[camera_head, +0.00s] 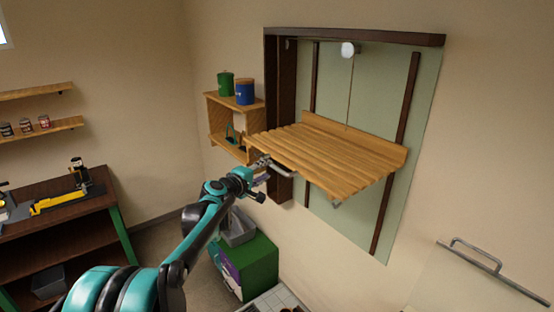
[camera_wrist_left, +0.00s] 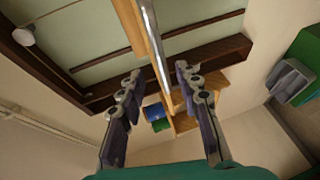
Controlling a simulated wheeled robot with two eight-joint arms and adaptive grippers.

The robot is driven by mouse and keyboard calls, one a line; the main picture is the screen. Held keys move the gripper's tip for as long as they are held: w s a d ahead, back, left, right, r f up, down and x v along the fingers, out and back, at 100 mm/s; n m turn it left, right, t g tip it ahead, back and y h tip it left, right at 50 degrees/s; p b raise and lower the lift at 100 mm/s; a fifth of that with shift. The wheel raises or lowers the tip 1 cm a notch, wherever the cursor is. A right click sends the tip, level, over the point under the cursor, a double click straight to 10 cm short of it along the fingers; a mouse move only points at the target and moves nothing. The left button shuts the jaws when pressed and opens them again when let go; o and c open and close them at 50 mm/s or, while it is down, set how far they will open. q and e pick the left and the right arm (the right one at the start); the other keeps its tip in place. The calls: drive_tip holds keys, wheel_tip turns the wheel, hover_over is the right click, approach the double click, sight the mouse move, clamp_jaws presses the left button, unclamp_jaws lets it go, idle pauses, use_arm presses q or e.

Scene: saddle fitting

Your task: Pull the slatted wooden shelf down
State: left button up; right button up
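The slatted wooden shelf (camera_head: 330,155) juts out level from a pale green panel on the wall. A metal bar handle (camera_head: 283,173) shows at its left edge, by my left gripper (camera_head: 264,170). In the left wrist view, the left gripper (camera_wrist_left: 157,78) has its fingers spread apart. The metal bar (camera_wrist_left: 153,40) runs between the fingertips, with a gap on both sides. Part of the shelf's wood (camera_wrist_left: 128,22) shows beside the bar. My right gripper is in neither view.
A small wall cabinet (camera_head: 222,122) left of the shelf bears a green canister (camera_head: 225,84) and a blue canister (camera_head: 245,92). Dark wooden frame posts (camera_head: 283,120) stand close to the gripper. A green cabinet (camera_head: 258,262) with a grey bin (camera_head: 238,230) stands below.

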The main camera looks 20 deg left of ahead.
sight(273, 164)
use_arm(q)
drive_tip(key=p+x, duration=0.1)
drive_tip(key=x, duration=0.5)
drive_tip(key=shift+w+f, duration=0.1)
drive_tip(key=shift+w, duration=0.1)
drive_tip(key=shift+s, duration=0.1)
drive_tip(key=shift+s, duration=0.1)
clamp_jaws()
